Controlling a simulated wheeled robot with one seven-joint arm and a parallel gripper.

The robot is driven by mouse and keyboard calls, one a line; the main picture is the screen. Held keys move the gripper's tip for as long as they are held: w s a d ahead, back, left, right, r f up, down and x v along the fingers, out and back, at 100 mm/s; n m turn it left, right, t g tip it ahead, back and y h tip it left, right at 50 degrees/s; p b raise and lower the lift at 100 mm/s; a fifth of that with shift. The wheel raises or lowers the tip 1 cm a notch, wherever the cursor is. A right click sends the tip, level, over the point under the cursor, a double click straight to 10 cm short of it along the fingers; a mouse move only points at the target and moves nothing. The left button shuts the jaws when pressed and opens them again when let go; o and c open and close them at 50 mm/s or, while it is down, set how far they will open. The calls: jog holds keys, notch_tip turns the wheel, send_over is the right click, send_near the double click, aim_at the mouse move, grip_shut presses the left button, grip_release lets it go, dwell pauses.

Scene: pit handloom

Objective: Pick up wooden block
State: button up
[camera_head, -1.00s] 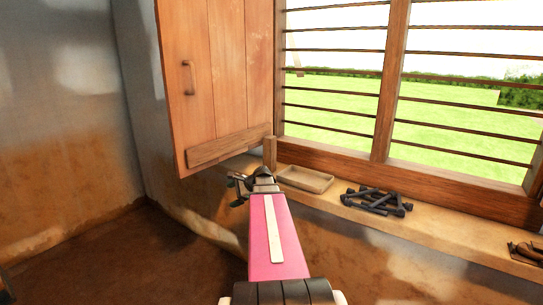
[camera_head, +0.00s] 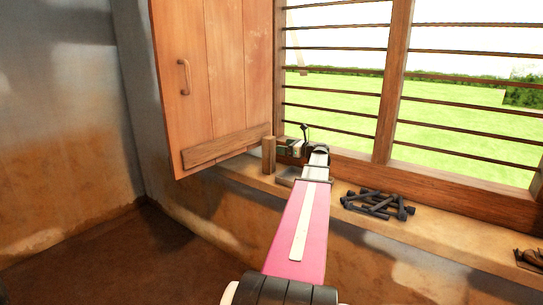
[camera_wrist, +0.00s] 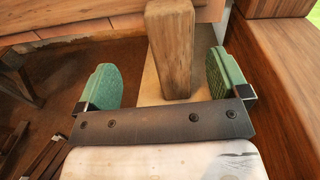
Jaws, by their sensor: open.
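The wooden block (camera_head: 268,155) stands upright on the window sill, beside the lower right corner of the wooden shutter. My gripper (camera_head: 282,148) is at the sill, just right of the block in the head view. In the wrist view, the block (camera_wrist: 170,50) rises between the two green finger pads of my gripper (camera_wrist: 165,80), nearer the right pad. The fingers are apart, and a gap shows on both sides of the block. The block's lower end is close to my gripper's dark crossbar.
The shutter (camera_head: 215,80) hangs to the left, and the barred window (camera_head: 385,90) is behind. A shallow wooden tray (camera_head: 288,176) is partly hidden by my arm.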

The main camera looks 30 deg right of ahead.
aim_at(273, 140)
jog(key=w, duration=0.4)
jog(key=shift+w+a+r, duration=0.25)
jog(key=shift+r, duration=0.15)
jog(key=shift+m, duration=0.3)
jog(key=shift+r+x, duration=0.15)
jog(key=shift+x, duration=1.3)
jog(key=shift+r+x, duration=0.1)
jog(key=shift+x, duration=1.35)
jog(key=shift+s+a, duration=0.1)
jog(key=c, duration=1.5)
jog(key=shift+r, duration=0.1)
